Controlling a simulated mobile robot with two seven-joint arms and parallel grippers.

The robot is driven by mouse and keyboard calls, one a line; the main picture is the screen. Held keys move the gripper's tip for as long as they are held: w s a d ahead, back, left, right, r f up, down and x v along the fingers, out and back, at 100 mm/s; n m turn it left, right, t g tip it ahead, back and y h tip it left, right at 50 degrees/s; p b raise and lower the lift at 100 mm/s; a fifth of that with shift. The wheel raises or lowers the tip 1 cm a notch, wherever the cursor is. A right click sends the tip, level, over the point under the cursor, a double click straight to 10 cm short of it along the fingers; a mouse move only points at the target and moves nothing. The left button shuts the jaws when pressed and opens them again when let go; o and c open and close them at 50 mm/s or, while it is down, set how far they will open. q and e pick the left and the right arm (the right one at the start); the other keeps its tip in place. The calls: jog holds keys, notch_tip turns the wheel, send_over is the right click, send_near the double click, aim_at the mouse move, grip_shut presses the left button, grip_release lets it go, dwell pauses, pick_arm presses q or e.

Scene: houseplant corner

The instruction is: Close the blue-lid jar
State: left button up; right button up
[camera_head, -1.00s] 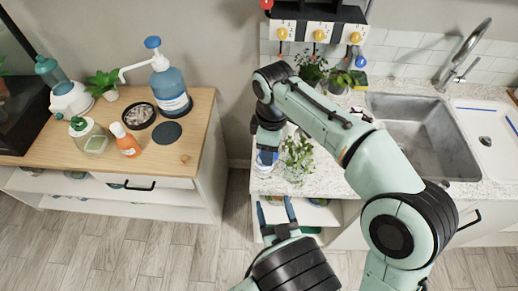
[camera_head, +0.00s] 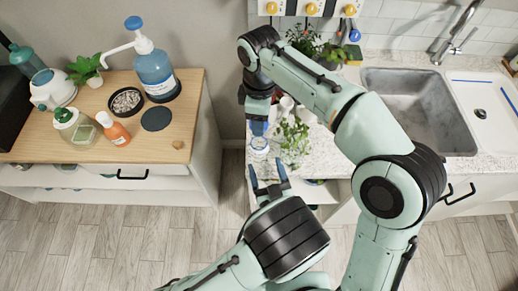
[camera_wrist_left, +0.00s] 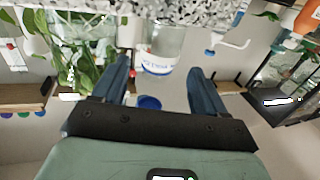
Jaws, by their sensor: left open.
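The clear jar (camera_head: 260,147) with blue lettering stands open near the left front edge of the counter. It also shows upside down in the left wrist view (camera_wrist_left: 160,50), beyond and between my left fingers. The blue lid (camera_wrist_left: 148,102) is apart from the jar, on its mouth side; in the head view the blue lid (camera_head: 256,128) is just above the jar. My right gripper (camera_head: 257,116) points down there and appears shut on the lid; its fingertips are mostly hidden. My left gripper (camera_head: 268,172) is open and empty, pointing at the jar from in front of the counter.
A leafy plant in a glass (camera_head: 293,138) stands just right of the jar. The sink (camera_head: 420,110) is farther right. A wooden cabinet (camera_head: 180,150) with a pump bottle (camera_head: 155,72) and other containers stands left, across a floor gap.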

pick_arm(q)
jog(key=x, duration=0.9)
jog(key=shift+w, duration=0.1)
jog(key=c, duration=1.2)
pick_arm(e)
send_over(259, 149)
jog(key=w, duration=0.2)
jog(key=shift+w+d+f, duration=0.1)
jog(key=shift+f, duration=2.4)
jog(key=shift+f, duration=0.85)
jog(key=shift+f, duration=0.55)
